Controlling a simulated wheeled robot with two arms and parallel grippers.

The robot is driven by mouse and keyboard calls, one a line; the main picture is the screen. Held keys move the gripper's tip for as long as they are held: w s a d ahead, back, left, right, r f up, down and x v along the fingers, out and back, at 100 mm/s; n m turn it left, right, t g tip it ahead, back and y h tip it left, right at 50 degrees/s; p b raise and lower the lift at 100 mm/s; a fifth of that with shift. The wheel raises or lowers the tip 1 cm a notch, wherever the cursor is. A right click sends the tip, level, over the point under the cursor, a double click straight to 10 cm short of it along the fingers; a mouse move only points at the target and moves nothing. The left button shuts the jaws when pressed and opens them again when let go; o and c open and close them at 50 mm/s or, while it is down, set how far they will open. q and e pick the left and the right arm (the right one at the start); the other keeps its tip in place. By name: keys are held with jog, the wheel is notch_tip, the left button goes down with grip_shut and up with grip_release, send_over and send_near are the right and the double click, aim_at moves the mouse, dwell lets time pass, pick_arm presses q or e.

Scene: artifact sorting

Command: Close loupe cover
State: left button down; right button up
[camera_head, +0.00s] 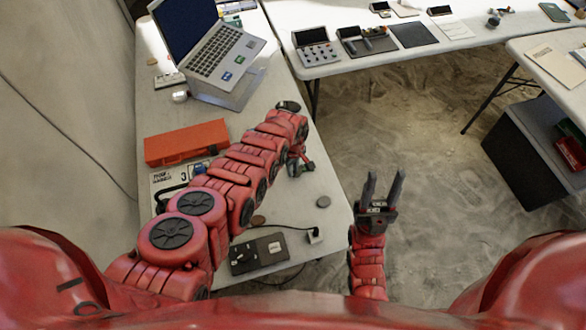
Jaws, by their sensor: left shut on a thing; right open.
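My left arm reaches forward over the left table, and its gripper (297,164) hangs near the table's right edge, mostly hidden by my own arm. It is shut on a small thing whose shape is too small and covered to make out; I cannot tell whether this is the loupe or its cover. No loupe shows clearly elsewhere. My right gripper (382,188) is open and empty, fingers pointing away from me, over the sandy floor just right of the left table.
The left table (285,205) holds a laptop (215,55) on a stand, a red-orange case (187,142), a small grey disc (323,202) and a dark box (258,253) with a cable. A far table (455,38) carries devices. Sandy floor (425,130) lies open between the tables.

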pick_arm(q)
jog(key=shift+w+a+m, duration=0.1)
jog(key=shift+m, duration=0.2)
jog(key=shift+w+a+f+m+b, duration=0.1)
jog(key=shift+w+a+m+b, duration=0.15)
jog(key=shift+m+b, duration=0.45)
jog(key=shift+w+m, duration=0.1)
jog(key=shift+m, duration=0.4)
dwell(0.4)
jog(key=c, duration=0.8)
grip_release()
jog(key=shift+c, duration=0.2)
